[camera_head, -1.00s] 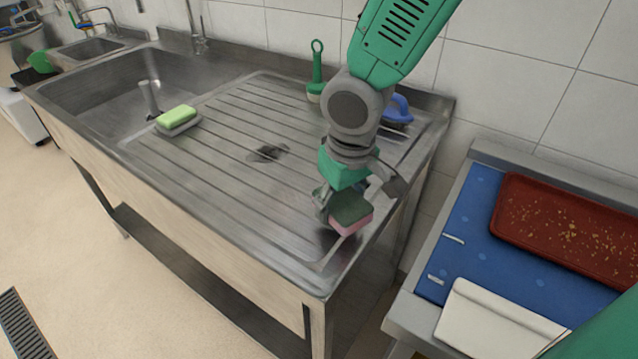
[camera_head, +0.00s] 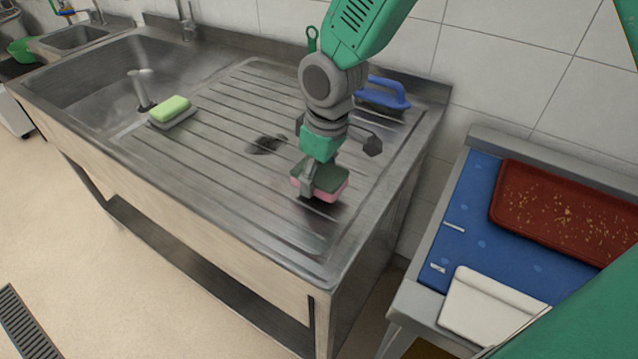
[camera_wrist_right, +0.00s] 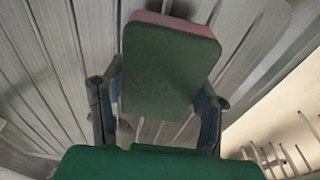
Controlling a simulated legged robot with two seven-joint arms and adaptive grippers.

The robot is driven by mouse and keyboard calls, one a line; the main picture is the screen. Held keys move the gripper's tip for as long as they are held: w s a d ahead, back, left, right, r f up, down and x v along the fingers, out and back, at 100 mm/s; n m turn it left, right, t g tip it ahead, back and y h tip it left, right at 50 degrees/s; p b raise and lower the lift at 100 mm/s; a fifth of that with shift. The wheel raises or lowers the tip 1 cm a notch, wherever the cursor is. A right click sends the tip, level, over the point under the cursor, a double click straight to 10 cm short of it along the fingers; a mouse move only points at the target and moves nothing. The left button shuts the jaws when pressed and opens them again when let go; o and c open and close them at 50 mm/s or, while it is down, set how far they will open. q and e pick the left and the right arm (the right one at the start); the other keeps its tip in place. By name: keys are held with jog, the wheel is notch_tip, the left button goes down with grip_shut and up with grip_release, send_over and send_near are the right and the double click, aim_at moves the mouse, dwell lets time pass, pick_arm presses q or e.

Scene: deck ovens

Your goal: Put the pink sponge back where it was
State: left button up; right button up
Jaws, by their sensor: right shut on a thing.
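The pink sponge (camera_head: 328,190), with a dark green scouring top, is at the right part of the steel drainboard (camera_head: 215,175). My right gripper (camera_head: 318,182) points down and is shut on it. In the wrist view the sponge (camera_wrist_right: 172,65) sits between the two fingers of the right gripper (camera_wrist_right: 160,100), green side facing the camera and a pink edge at the top. A dark shadow lies under it on the board; I cannot tell whether the sponge touches the board. My left gripper is not in view.
A green sponge (camera_head: 171,108) lies on a grey holder by the sink basin (camera_head: 100,85). A blue-handled brush (camera_head: 384,93) and a green-handled tool (camera_head: 312,38) stand at the back.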

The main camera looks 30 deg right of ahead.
aim_at(325, 174)
jog(key=shift+s+a+f, duration=0.1)
jog(key=shift+a+f, duration=0.1)
jog(key=shift+f, duration=0.6)
jog(key=shift+a+f, duration=0.2)
jog(key=shift+f, duration=0.25)
jog(key=shift+d, duration=0.3)
jog(key=o, duration=0.8)
jog(key=shift+d+f, duration=0.1)
jog(key=shift+d, duration=0.1)
jog(key=o, duration=0.3)
jog(key=shift+d, duration=0.15)
jog(key=shift+a, duration=0.2)
jog(key=shift+a+r, duration=0.15)
jog(key=shift+r, duration=0.2)
jog(key=r, duration=0.3)
jog(key=d+r, duration=0.1)
jog(key=r, duration=0.3)
jog(key=s+r+p, duration=0.1)
jog(key=r, duration=0.3)
jog(key=shift+d, duration=0.15)
jog(key=shift+r, duration=0.2)
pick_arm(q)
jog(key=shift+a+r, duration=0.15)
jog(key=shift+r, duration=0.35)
pick_arm(e)
jog(key=shift+a, duration=0.25)
jog(key=shift+a, duration=0.1)
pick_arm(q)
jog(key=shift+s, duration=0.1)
